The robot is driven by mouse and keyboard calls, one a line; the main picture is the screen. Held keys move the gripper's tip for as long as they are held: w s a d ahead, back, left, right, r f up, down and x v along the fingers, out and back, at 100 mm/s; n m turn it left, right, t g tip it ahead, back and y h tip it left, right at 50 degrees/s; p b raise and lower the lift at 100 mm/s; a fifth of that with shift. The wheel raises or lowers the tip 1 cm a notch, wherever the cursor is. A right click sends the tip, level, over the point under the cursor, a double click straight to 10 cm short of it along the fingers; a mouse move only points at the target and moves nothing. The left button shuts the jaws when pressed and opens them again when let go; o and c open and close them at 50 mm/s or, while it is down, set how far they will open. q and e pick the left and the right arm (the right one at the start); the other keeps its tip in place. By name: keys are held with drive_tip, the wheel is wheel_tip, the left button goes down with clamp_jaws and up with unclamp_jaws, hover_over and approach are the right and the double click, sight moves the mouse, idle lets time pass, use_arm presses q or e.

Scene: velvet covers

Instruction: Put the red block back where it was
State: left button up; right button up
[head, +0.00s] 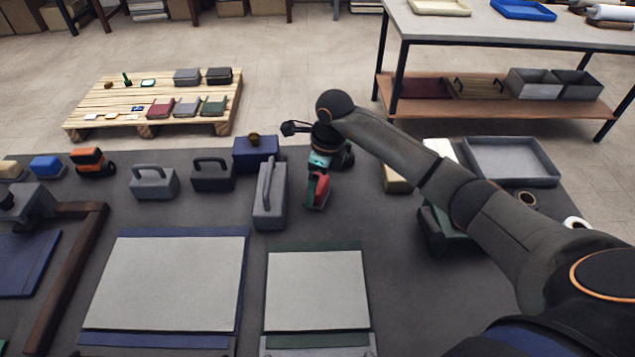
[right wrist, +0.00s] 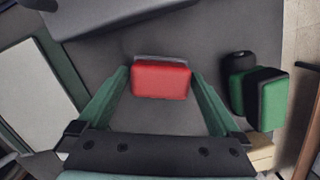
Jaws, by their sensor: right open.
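The red block (head: 319,190) is on the dark table, under my right gripper (head: 318,172), just right of a tall grey handled block. In the right wrist view the red block (right wrist: 160,80) lies between the green fingertips of my right gripper (right wrist: 160,92). The fingers stand apart with a gap on each side of it. A thin grey edge shows along its far side. In the head view the gripper partly covers the block. My left gripper is not in view.
The grey handled block (head: 270,197) stands close left. A green and black object (right wrist: 266,98) stands close right in the right wrist view. Two flat covered boards (head: 170,280) (head: 318,288) lie in front. A blue box (head: 256,152) and a grey tray (head: 512,160) stand farther back.

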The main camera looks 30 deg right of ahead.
sight(325, 185)
wheel_tip(325, 185, up, 12)
drive_tip(key=s+d, duration=0.1)
drive_tip(key=shift+s+f, duration=0.15)
drive_tip(key=shift+f, duration=0.05)
